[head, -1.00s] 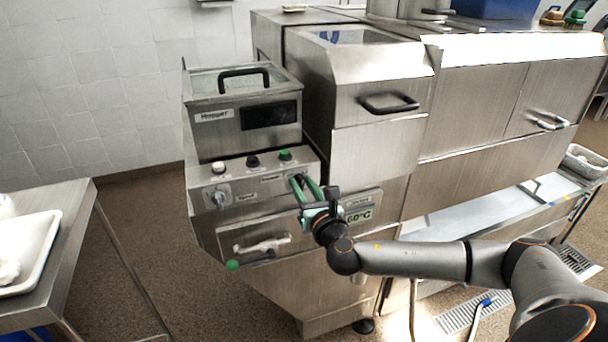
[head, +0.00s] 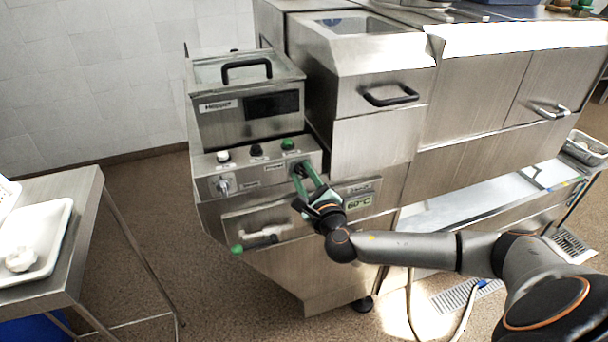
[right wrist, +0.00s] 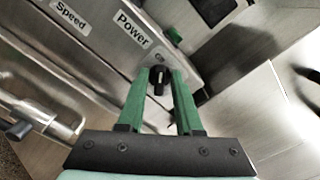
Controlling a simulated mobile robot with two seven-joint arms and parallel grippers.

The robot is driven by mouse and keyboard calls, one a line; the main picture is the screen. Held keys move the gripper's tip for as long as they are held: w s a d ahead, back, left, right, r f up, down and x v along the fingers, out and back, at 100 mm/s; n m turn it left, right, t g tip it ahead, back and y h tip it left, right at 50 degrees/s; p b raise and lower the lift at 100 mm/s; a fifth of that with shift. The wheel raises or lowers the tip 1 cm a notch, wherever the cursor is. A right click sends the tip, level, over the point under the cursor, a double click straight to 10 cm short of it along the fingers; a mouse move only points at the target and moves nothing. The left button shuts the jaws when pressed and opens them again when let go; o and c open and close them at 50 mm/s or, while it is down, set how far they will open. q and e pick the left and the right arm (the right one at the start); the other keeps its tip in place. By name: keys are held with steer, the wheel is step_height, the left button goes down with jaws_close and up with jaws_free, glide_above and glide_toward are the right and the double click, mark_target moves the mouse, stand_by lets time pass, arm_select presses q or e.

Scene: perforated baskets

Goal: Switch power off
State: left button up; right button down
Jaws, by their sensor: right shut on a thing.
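The black power knob (right wrist: 158,82) is on the steel control panel below the "Power" label (right wrist: 132,29) in the right wrist view. My right gripper (right wrist: 158,76) has green fingers, one on each side of the knob, and is shut on it. The knob's pointer shows as a light line pointing roughly down in that view. In the head view my right gripper (head: 302,170) reaches the right part of the panel, and its fingers hide most of the knob. My left gripper is not in view.
The speed knob (head: 224,185) is left on the same panel. White, black and green buttons (head: 288,144) sit above, under the hopper (head: 247,110). A steel table (head: 88,200) with a white tray stands at left.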

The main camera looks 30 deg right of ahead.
steer(key=shift+n, duration=0.5)
steer(key=c, duration=0.9)
jaws_free()
steer(key=shift+o, duration=0.2)
steer(key=b+v, duration=0.1)
steer(key=v, duration=1.1)
steer(key=shift+s, duration=0.2)
steer(key=shift+a, duration=0.1)
